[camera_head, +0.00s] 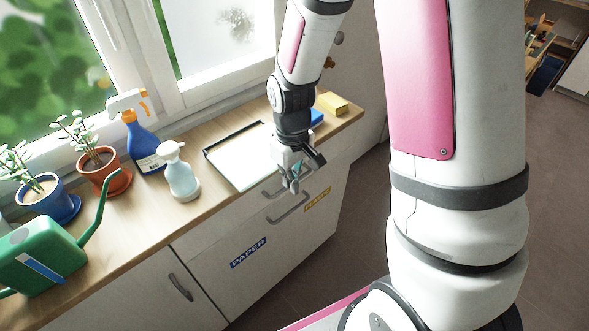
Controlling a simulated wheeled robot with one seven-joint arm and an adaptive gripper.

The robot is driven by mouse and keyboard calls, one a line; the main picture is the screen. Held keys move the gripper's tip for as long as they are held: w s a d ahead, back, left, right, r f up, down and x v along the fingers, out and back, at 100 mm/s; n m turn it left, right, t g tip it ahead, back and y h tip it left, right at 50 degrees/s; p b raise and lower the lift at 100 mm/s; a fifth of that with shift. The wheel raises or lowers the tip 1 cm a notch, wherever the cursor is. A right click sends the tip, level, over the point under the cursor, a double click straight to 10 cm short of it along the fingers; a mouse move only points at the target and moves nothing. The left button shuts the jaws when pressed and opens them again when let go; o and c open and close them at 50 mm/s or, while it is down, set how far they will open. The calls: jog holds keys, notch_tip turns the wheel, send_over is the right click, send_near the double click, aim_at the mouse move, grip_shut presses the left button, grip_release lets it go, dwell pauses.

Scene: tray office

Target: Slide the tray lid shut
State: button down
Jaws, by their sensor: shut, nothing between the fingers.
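The tray (208,156) lies flat on the wooden counter below the window, with a thin dark rim along its left and back edges. A pale flat panel (238,158), which looks like its lid, covers most of it. I cannot tell exactly how far the lid is from the rim. My gripper (292,188) is shut and empty, pointing down at the counter's front edge, to the right of the tray. It hides the tray's right end. I cannot tell whether it touches the tray.
A white spray bottle (181,178) and a blue one (143,145) stand left of the tray. Two potted plants, in a red pot (103,175) and a blue pot (52,200), and a green watering can (42,258) stand further left. A yellow block (332,103) and a blue item (317,117) lie behind my gripper.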

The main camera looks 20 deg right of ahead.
aim_at(270, 163)
jog(key=shift+w+a+r, duration=0.1)
jog(key=shift+w+a, duration=0.15)
jog(key=shift+w, duration=0.5)
jog(key=shift+w+a+r, duration=0.1)
jog(key=shift+w+a, duration=0.1)
jog(key=shift+w, duration=0.5)
jog(key=shift+f, duration=0.1)
jog(key=w, duration=0.1)
jog(key=w+a+b, duration=0.1)
jog(key=w, duration=0.3)
jog(key=shift+w+a+b, duration=0.1)
jog(key=shift+a+b, duration=0.25)
